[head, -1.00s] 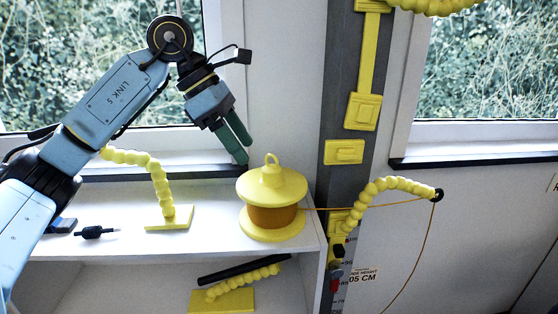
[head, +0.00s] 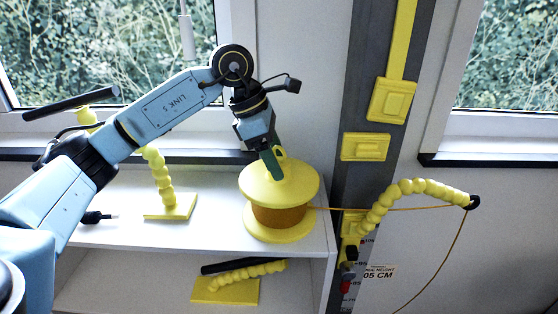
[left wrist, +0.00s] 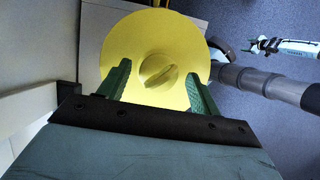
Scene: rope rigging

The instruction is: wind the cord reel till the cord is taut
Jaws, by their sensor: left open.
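The yellow cord reel (head: 260,190) stands upright on the white shelf top, with an orange-brown drum between its two discs. The orange cord (head: 425,208) runs right from the drum to the tip of a yellow segmented arm (head: 385,200), then hangs in a slack curve. My left gripper (head: 277,165) is at the reel's top, by its knob. In the left wrist view the knob (left wrist: 160,75) lies between and beyond the two open green fingers (left wrist: 158,92). I cannot tell whether the fingers touch it. My right gripper is not in the head view.
The white shelf (head: 120,233) also bears a second yellow segmented arm (head: 158,180) on a square base, left of the reel. A yellow piece (head: 225,290) and a black bar lie on the lower shelf. A grey post (head: 365,90) with yellow fittings stands behind right.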

